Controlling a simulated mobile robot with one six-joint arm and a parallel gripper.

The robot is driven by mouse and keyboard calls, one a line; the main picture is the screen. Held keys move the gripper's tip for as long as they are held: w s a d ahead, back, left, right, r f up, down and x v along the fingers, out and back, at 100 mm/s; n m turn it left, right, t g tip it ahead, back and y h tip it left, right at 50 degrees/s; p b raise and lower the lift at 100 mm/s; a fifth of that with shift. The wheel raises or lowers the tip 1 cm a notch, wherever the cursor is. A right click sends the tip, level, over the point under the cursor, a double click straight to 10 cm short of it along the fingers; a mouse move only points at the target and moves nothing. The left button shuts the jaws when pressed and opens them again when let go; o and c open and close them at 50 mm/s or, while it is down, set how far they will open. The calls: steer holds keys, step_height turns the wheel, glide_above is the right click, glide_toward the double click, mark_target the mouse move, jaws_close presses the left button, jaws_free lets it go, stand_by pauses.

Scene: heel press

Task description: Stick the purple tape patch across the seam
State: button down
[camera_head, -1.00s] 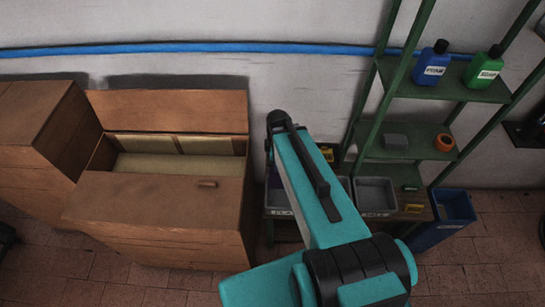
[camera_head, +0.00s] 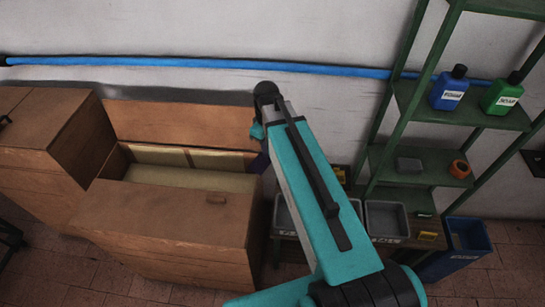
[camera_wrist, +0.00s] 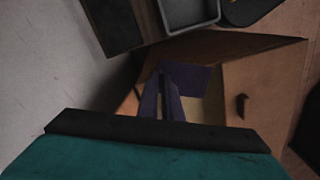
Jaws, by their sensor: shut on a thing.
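The purple tape patch (camera_wrist: 192,78) shows in the wrist view as a flat purple sheet at my gripper's fingertips. My gripper (camera_wrist: 167,88) is shut on it, with the dark fingers hiding part of it. In the head view only a small purple bit of the patch (camera_head: 262,161) shows, at the right end of an open wooden box (camera_head: 175,226); my arm hides most of the gripper. In the wrist view the patch is over the box's right end, and contact cannot be told. I cannot make out the seam.
The box's raised lid (camera_head: 180,123) stands behind its pale inside (camera_head: 190,178). Another wooden box (camera_head: 50,135) is at the left. A blue pipe (camera_head: 200,64) runs along the wall. A green shelf (camera_head: 425,171) with bottles, grey trays (camera_head: 386,220) and a blue bin (camera_head: 468,245) are at the right.

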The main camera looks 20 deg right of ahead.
mark_target(265, 159)
steer(key=shift+a+r+m, duration=0.3)
steer(key=shift+r+m, duration=0.55)
steer(key=shift+m, duration=0.15)
steer(key=shift+s+a+r+m, duration=0.2)
steer(key=shift+r+m, duration=0.25)
steer(key=shift+m, duration=0.65)
steer(key=shift+s+r+m, duration=0.15)
steer(key=shift+s+m, duration=0.1)
steer(key=shift+m, duration=0.75)
steer(key=shift+s+r+m, duration=0.15)
steer(key=shift+s+m, duration=0.1)
steer(key=shift+m, duration=0.75)
steer(key=shift+a, duration=0.1)
